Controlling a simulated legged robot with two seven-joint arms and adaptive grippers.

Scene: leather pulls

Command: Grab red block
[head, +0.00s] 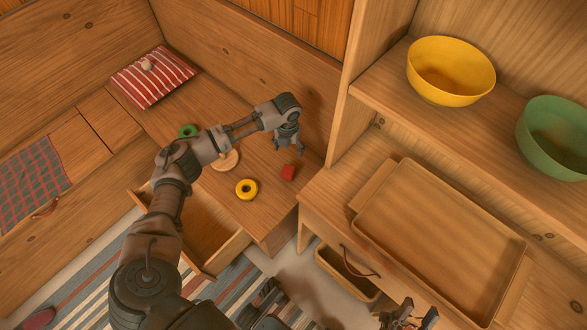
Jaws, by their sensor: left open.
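The red block (289,172) is a small cube on the wooden bench top (262,205), close to its right end. My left gripper (289,148) points down above and just behind the block in the head view. It is open, with nothing seen between its fingers, and it looks apart from the block. My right gripper (408,316) shows only partly at the bottom edge, far from the block; its jaw state is unclear.
A yellow ring (246,189), a pale round disc (226,160) and a green ring (188,131) lie left of the block. An open drawer (205,225) is below. A wooden tray (440,240) and yellow (450,70) and green (556,138) bowls are at right.

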